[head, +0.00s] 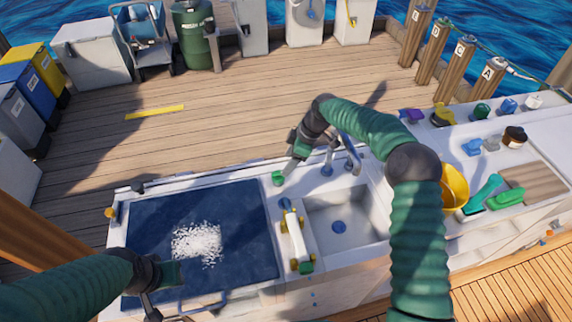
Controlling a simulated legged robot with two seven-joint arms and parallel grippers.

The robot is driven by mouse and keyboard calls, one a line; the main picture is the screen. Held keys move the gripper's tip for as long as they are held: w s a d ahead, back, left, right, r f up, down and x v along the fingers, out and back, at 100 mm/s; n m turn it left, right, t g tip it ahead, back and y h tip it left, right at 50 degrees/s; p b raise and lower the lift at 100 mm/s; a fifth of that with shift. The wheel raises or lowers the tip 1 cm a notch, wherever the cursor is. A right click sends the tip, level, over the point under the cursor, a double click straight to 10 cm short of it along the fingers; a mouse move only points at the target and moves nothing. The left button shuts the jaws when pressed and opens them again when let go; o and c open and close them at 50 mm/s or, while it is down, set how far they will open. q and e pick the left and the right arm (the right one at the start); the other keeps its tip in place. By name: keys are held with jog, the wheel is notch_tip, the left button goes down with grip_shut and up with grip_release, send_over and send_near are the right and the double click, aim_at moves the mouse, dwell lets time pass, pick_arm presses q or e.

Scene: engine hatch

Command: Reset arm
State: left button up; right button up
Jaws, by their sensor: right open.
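My right arm, in green sleeving, comes up from the lower right, bends, and reaches over the counter. Its gripper (290,163) is open, above the counter's back edge beside the faucet, with nothing seen between its fingers. My left arm comes in from the lower left. Its gripper (155,303) hangs over the front left of the dark blue panel (245,250), near a blue handle (208,305). Its fingers are partly cut off by the picture's lower edge, so their opening is unclear. A patch of white bits (197,242) lies on the panel.
A yellow bowl (455,187), green brushes (507,198) and a wooden board (533,180) lie further right. The deck (240,120) behind is mostly clear.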

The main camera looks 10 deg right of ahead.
dwell(0.3)
jog(key=s+d+r+m+h, duration=0.1)
jog(key=s+m, duration=0.5)
jog(key=s, duration=0.9)
jog(key=s+d+r+m+t+h, duration=0.1)
jog(key=s+m, duration=0.6)
jog(key=s, duration=0.9)
jog(key=shift+d+r+m+h, duration=0.3)
jog(key=shift+d+r+h, duration=0.25)
jog(key=shift+h, duration=0.45)
jog(key=shift+s+a+r, duration=0.1)
jog(key=shift+a+r, duration=0.05)
jog(key=shift+a, duration=0.2)
